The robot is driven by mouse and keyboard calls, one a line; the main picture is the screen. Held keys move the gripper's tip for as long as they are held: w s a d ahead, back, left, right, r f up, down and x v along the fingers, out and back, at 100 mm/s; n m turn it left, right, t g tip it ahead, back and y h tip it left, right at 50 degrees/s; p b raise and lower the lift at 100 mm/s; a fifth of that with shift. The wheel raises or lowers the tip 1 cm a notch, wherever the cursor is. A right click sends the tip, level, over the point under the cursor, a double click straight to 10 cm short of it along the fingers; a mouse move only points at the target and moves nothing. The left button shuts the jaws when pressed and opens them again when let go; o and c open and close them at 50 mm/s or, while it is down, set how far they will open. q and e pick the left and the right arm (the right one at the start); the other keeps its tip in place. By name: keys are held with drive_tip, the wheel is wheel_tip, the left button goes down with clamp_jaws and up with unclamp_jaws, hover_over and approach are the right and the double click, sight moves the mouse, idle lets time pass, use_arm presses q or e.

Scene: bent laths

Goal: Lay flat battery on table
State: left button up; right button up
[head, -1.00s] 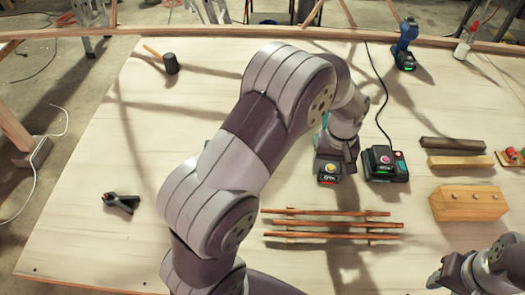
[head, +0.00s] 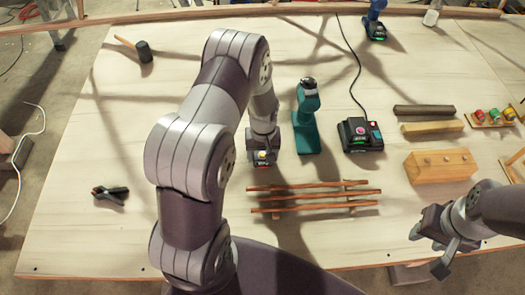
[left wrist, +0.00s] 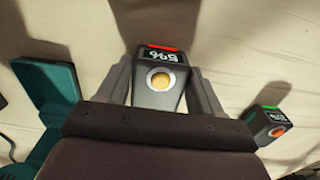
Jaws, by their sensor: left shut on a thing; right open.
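A dark battery (head: 262,159) with a yellow-orange button and a red light is in my left gripper (head: 262,152). In the left wrist view the battery (left wrist: 158,78) sits between both fingers, with its display and button face showing. I cannot tell whether it touches the table (head: 110,130). A second dark battery (left wrist: 265,122) with a green light and an orange button is beside it in the left wrist view; my left arm seems to hide it in the head view. My right gripper (head: 430,249) is open and empty near the table's front edge.
A teal tool (head: 307,125) stands right of the held battery. A corded charger (head: 360,135) is further right. Wooden laths (head: 315,196) lie in front. A wooden block (head: 440,166) is at right, a clamp (head: 110,193) and mallet (head: 143,52) at left.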

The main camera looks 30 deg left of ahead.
sight(262, 153)
use_arm(q)
drive_tip(key=shift+w+a+f, duration=0.1)
drive_tip(key=shift+w+a, duration=0.05)
drive_tip(key=shift+a, duration=0.05)
drive_tip(key=o, duration=0.9)
drive_tip(key=shift+f, duration=0.1)
drive_tip(key=o, duration=0.4)
drive_tip(key=shift+d, duration=0.15)
drive_tip(key=shift+r, duration=0.25)
wheel_tip(262, 153, up, 12)
drive_tip(key=b, duration=0.2)
drive_tip(key=s+d+r+m, duration=0.1)
drive_tip(key=s+d+m, duration=0.2)
drive_tip(key=s, duration=0.3)
drive_tip(key=s+d+r+m+t, duration=0.1)
drive_tip(key=s+d+r+m, duration=0.1)
drive_tip(key=s, duration=0.4)
drive_tip(key=shift+d+r+m+t, duration=0.3)
drive_tip(key=shift+d+m, duration=0.4)
drive_tip(key=shift+d, duration=0.35)
